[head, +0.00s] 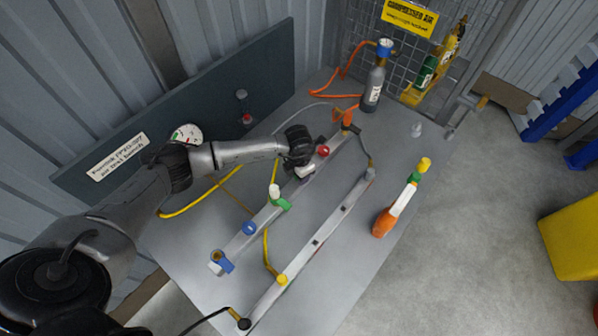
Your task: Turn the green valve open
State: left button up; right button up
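The green valve handle (281,204) sits on the near-left part of the metal rail (256,222) on the table, close to a white knob (274,190). My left arm reaches in from the left over the table. My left gripper (306,172) is above the rail, beyond and to the right of the green valve, close to a red knob (323,151). It appears apart from the green handle. Its fingers are small and partly hidden by the wrist, so their opening is unclear. My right gripper is not in view.
Blue knobs (249,228) sit nearer on the rail. A second rail (317,242) runs parallel to it. A grey cylinder (374,84) with an orange hose stands at the back. A gauge (186,134) is on the left panel.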

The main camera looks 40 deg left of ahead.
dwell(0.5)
pick_arm(q)
jog(key=o, duration=0.9)
jog(key=shift+o, duration=0.2)
jog(key=shift+r, duration=0.3)
notch_tip(320, 180, up, 13)
jog(key=shift+r, duration=0.15)
